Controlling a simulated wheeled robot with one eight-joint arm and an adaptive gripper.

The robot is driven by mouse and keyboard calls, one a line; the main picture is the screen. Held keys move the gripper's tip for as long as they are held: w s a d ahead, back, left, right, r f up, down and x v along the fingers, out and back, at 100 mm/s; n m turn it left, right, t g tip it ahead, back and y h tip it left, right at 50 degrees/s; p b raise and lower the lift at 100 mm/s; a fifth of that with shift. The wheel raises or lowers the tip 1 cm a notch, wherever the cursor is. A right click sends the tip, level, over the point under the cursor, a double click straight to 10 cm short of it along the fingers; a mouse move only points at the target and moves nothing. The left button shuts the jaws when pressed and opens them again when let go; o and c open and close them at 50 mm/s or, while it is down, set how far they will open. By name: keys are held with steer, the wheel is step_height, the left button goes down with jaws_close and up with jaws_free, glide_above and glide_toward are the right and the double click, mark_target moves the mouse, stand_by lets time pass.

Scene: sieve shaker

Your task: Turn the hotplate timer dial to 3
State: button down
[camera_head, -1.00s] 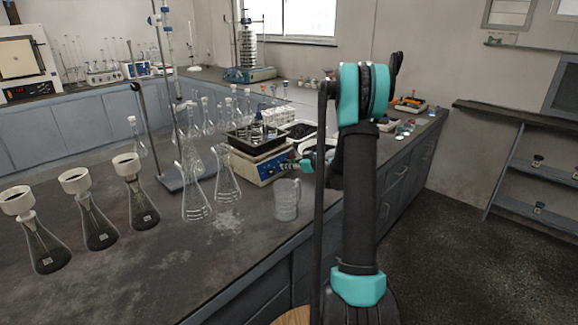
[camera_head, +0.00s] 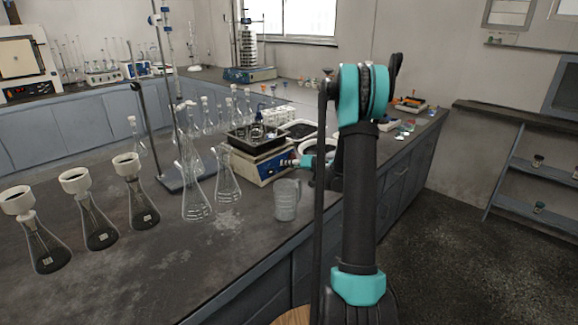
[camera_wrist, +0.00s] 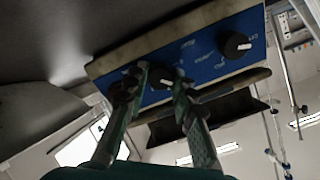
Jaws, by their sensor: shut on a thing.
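The hotplate (camera_head: 262,168), with a blue front panel, stands on the dark bench in the head view. In the wrist view its blue panel (camera_wrist: 207,62) is tilted and fills the upper middle. A black dial (camera_wrist: 160,77) with a pale mark sits between the fingertips of my gripper (camera_wrist: 161,79), which is shut on it. The fingers hide part of this dial. Another black dial (camera_wrist: 235,44) is free at the right of the panel. The labels are too small to read, so I cannot tell the setting. In the head view my arm partly hides my gripper.
A black tray (camera_head: 240,141) with glassware sits on top of the hotplate. A glass beaker (camera_head: 286,200) stands close in front, and a conical flask (camera_head: 227,181) stands to the left. Several funnel-topped flasks are farther left. The front middle of the bench is clear.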

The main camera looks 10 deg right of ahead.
steer(key=m, duration=0.4)
steer(key=shift+m, duration=0.4)
steer(key=m, duration=0.4)
steer(key=shift+m+t, duration=0.3)
steer(key=m, duration=0.4)
steer(key=shift+m, duration=2.2)
steer(key=c, duration=1.3)
jaws_free()
steer(key=shift+o, duration=0.2)
steer(key=shift+s, duration=0.1)
